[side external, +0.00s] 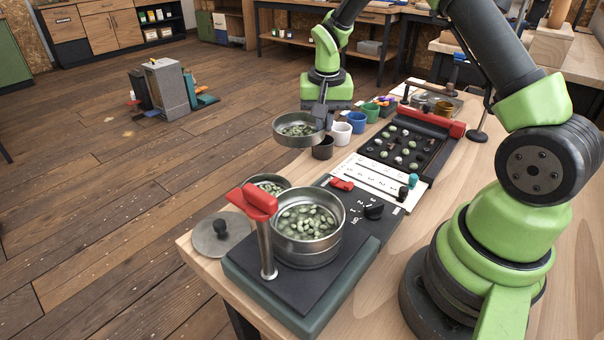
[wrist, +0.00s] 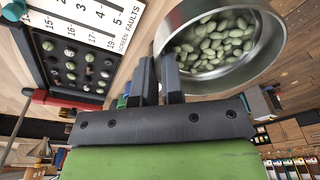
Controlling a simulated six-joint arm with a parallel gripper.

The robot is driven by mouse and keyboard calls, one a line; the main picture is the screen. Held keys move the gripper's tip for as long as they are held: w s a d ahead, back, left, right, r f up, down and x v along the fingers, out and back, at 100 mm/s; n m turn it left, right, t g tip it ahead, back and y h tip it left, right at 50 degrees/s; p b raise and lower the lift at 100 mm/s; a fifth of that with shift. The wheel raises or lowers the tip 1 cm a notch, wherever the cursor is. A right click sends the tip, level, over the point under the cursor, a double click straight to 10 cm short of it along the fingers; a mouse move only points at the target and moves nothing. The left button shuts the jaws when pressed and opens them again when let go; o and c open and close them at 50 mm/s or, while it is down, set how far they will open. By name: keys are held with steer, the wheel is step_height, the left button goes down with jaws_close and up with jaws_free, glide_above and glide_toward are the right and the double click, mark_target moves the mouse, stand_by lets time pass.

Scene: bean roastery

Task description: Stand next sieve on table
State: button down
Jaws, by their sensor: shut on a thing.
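My gripper (side external: 321,118) is shut on the rim of a round metal sieve (side external: 290,140) holding pale green beans. The sieve hangs roughly level in the air near the table's far left edge, beside the dark cup; its height above the table is hard to tell. In the wrist view the gripper fingers (wrist: 160,75) pinch the wall of the sieve (wrist: 262,62), beans inside. A stack of sieves (side external: 308,250) with beans on top stands on the dark shaker base (side external: 335,275). Another sieve (side external: 268,180) with beans stands behind it, partly hidden.
A lid with a black knob (side external: 222,236) lies at the table's near left corner. A red-topped post (side external: 265,235) rises beside the stack. Dark (side external: 323,149), white (side external: 341,134) and blue (side external: 357,122) cups, a fault card (side external: 375,180) and a bean board (side external: 405,145) fill the middle.

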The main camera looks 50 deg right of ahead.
steer(key=shift+m, duration=0.4)
steer(key=f, duration=0.3)
steer(key=d+f, duration=0.1)
steer(key=f, duration=0.1)
steer(key=shift+f, duration=2.9)
steer(key=c, duration=1.2)
jaws_free()
steer(key=shift+c, duration=0.2)
